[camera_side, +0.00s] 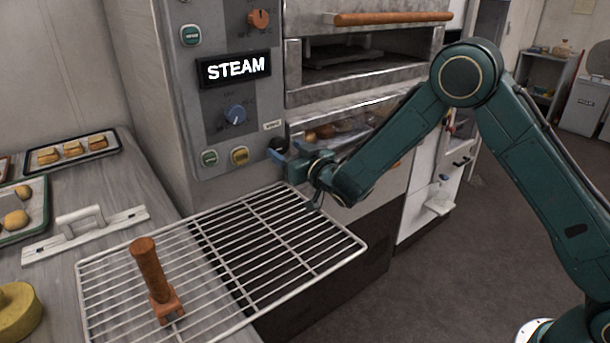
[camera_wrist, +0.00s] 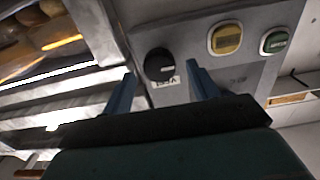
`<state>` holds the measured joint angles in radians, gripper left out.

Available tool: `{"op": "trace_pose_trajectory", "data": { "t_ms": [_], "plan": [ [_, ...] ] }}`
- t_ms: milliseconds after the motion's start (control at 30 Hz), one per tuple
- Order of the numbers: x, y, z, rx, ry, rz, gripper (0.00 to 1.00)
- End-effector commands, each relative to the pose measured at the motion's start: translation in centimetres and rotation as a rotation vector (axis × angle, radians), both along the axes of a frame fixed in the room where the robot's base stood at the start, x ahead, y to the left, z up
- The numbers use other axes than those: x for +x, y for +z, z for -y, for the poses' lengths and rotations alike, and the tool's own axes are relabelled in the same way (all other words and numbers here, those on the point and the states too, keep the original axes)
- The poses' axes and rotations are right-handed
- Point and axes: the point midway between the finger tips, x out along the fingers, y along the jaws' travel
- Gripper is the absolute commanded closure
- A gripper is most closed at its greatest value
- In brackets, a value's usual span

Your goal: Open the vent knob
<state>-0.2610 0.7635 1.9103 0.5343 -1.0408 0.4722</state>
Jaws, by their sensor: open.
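The vent knob (camera_wrist: 159,64) is a round black knob with a short pale mark, on the grey oven panel. Its small label (camera_wrist: 167,82) appears upside down beside it in the wrist view. In the side view, the label (camera_side: 272,126) is on the lower right of the panel, and the knob is mostly hidden by my gripper. My gripper (camera_side: 284,153) is close in front of the panel, with blue fingers. In the wrist view, my gripper (camera_wrist: 160,72) is open and the knob shows between the fingertips. I cannot tell whether the fingers touch it.
A lit STEAM display (camera_side: 234,69) is above. A wire rack (camera_side: 263,235) with a wooden-handled tool (camera_side: 150,272) is below.

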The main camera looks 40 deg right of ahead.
Motion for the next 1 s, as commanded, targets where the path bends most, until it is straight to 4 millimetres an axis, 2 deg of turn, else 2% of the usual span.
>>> {"op": "trace_pose_trajectory", "data": {
  "t_ms": [300,767,1000],
  "plan": [
    [2.8,0.0,0.0,0.000,0.000,-0.001,0.41],
    [3.4,0.0,0.0,0.000,0.001,-0.001,0.41],
    [3.4,0.0,0.0,0.000,0.001,0.000,0.86]
  ]
}}
